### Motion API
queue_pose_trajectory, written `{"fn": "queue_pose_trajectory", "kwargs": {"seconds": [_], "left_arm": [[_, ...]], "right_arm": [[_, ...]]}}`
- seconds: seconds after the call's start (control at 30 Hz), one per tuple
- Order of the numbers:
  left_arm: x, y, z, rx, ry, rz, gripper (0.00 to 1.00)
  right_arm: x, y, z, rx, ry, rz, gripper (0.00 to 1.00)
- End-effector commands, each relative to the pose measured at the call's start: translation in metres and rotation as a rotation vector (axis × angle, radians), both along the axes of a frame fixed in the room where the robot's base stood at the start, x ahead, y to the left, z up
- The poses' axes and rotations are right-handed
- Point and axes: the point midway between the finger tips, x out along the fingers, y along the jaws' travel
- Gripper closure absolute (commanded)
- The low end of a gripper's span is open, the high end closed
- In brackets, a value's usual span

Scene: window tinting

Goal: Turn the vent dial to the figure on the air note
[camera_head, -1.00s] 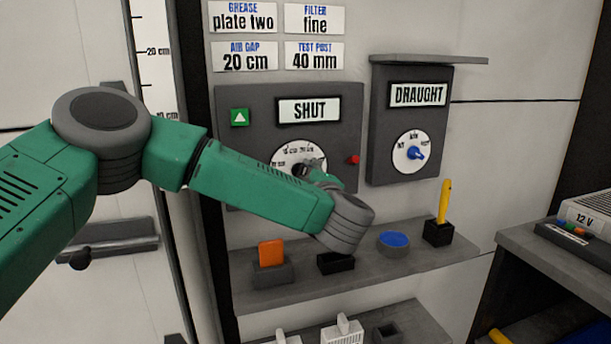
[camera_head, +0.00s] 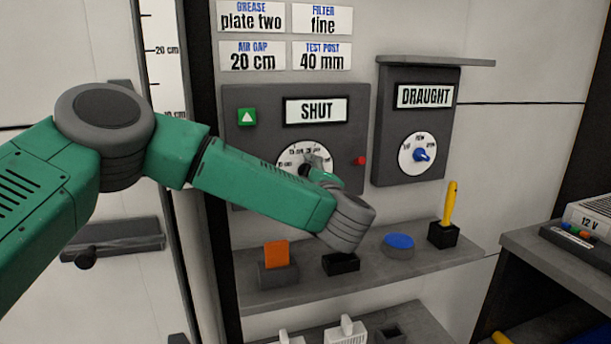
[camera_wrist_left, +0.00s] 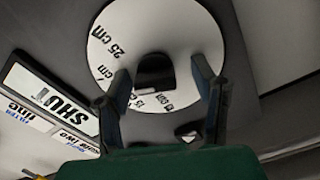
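The air note (camera_head: 252,62) on the wall reads "AIR GAP 20 cm". The vent dial (camera_head: 292,157) is a white disc with cm figures on the grey panel, under a "SHUT" display (camera_head: 316,111). My left gripper (camera_head: 318,166) is at the dial and partly covers it in the head view. In the left wrist view, the dial (camera_wrist_left: 185,30) shows "25 cm" and smaller figures, with a black knob (camera_wrist_left: 154,78) at its middle. The left gripper (camera_wrist_left: 162,73) is open, one finger on each side of the knob, with gaps visible. The knob's setting is unclear. My right gripper is out of view.
The "DRAUGHT" panel (camera_head: 384,140) with a blue knob (camera_head: 422,155) is to the right. The shelf (camera_head: 300,293) below holds an orange block, a blue disc and a yellow-handled tool.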

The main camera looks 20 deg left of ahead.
Motion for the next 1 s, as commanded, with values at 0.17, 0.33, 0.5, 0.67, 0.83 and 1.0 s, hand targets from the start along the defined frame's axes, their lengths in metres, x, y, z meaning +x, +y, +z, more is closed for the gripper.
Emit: {"fn": "queue_pose_trajectory", "kwargs": {"seconds": [0.17,0.33,0.5,0.67,0.83,1.0], "left_arm": [[0.0,-0.003,-0.001,0.001,0.002,-0.003,0.48],[-0.005,-0.006,-0.001,0.0,0.003,-0.006,0.48],[-0.029,-0.022,-0.002,0.001,0.004,-0.01,0.48],[-0.058,-0.04,-0.002,-0.001,0.003,-0.007,0.48],[-0.083,-0.058,-0.003,-0.001,0.004,-0.007,0.48],[-0.096,-0.065,-0.003,-0.002,0.004,-0.003,0.48]], "right_arm": [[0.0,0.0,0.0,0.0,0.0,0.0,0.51],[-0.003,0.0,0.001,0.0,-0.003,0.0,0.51],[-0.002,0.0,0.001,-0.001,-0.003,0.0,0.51],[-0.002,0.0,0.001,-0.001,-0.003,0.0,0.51],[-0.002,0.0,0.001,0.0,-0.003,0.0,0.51],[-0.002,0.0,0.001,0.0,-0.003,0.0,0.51]]}}
